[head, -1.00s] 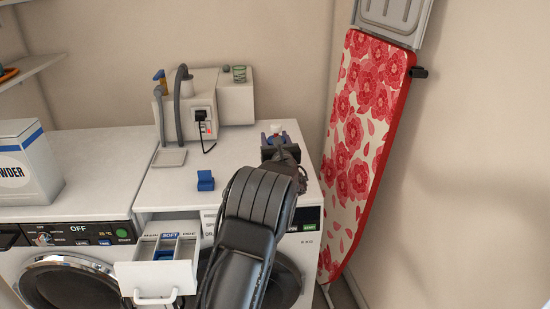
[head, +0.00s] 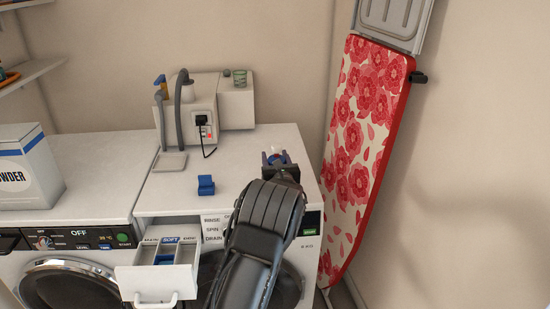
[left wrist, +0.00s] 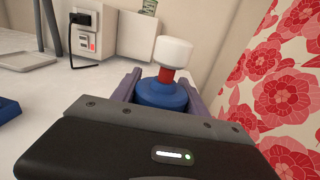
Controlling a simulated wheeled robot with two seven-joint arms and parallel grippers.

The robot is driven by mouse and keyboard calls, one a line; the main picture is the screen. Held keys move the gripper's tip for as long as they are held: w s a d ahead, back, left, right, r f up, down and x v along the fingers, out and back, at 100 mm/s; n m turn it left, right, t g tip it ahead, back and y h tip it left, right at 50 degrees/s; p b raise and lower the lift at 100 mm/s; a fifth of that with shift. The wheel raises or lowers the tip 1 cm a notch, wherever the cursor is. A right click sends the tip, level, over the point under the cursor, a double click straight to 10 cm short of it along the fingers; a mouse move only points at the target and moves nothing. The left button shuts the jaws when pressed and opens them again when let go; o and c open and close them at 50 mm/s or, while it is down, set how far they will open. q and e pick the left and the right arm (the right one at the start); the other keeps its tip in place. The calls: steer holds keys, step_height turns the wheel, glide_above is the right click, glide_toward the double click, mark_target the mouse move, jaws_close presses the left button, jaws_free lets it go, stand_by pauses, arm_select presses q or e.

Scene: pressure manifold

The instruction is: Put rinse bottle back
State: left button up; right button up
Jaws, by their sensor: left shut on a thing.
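The rinse bottle, blue with a red neck and a white cap, shows in the left wrist view (left wrist: 163,92) between the fingers. In the head view only a small part of the bottle (head: 275,158) shows above the right washing machine's top. My left gripper (head: 277,160) is shut on the bottle, with its fingers on either side of the blue body; they also show in the left wrist view (left wrist: 160,90). The bottle looks upright. Its base is hidden, so I cannot tell whether it touches the machine top. My right gripper is not in view.
A white dispenser unit (head: 236,100) with hoses stands at the back of the machine top (head: 180,205). A small blue part (head: 206,185) lies left of my gripper. The detergent drawer (head: 142,278) is pulled out in front. A floral ironing board (head: 365,130) leans at right.

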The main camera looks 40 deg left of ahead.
arm_select(q)
steer(key=shift+f, duration=0.2)
steer(key=o, duration=1.5)
steer(key=shift+r, duration=0.2)
steer(key=b+v, duration=0.1)
steer(key=v, duration=1.1)
steer(key=shift+s, duration=0.1)
